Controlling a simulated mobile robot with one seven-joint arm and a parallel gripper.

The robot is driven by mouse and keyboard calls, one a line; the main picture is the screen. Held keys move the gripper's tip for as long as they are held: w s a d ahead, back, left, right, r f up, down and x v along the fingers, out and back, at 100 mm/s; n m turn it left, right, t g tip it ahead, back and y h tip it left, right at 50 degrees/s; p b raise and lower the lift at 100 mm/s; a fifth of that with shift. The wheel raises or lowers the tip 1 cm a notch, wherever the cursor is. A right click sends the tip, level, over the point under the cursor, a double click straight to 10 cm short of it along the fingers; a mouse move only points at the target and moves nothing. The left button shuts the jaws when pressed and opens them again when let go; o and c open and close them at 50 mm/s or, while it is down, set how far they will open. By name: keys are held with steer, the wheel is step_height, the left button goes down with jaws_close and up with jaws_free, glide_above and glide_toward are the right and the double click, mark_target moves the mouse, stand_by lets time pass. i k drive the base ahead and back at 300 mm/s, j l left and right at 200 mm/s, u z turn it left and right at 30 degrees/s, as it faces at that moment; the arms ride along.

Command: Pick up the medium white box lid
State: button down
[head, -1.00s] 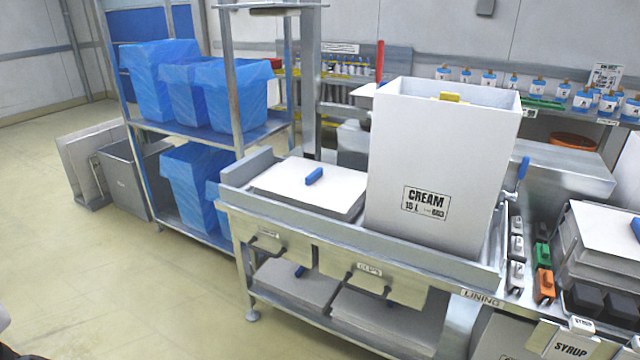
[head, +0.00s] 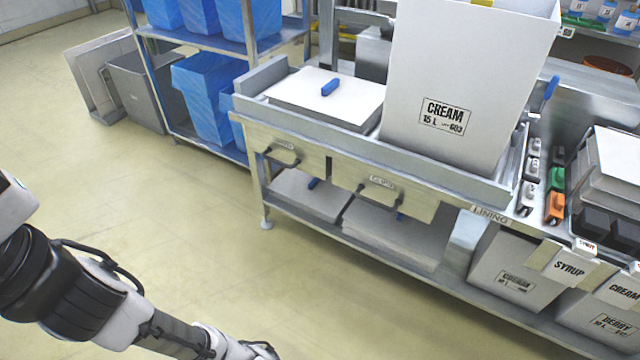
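A flat white lid (head: 350,97) with a blue handle lies on the left of the bench top. Two more flat white pieces with blue handles lie on the bench's lower shelf, a smaller one at left (head: 303,196) and a larger one at right (head: 390,238). Both are partly hidden by the drawers and shade. I cannot tell by sight which is the medium lid. My gripper (head: 262,350) is at the bottom edge, low over the floor, left of and apart from the bench. It is partly cut off, and its fingers cannot be made out.
A tall white CREAM box (head: 450,75) stands on the steel bench (head: 365,150). A rack with blue-lined bins (head: 205,90) stands behind left. Labelled boxes (head: 515,275) fill the shelf at lower right. The floor (head: 150,210) between my arm and the bench is clear.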

mark_target(344, 101)
steer(key=i+l+u, duration=0.2)
steer(key=i, duration=0.35)
steer(key=i+l+u, duration=0.15)
steer(key=i+l, duration=0.2)
steer(key=i, duration=0.15)
steer(key=i+j+u, duration=0.3)
steer(key=i+j, duration=0.4)
steer(key=i, duration=0.15)
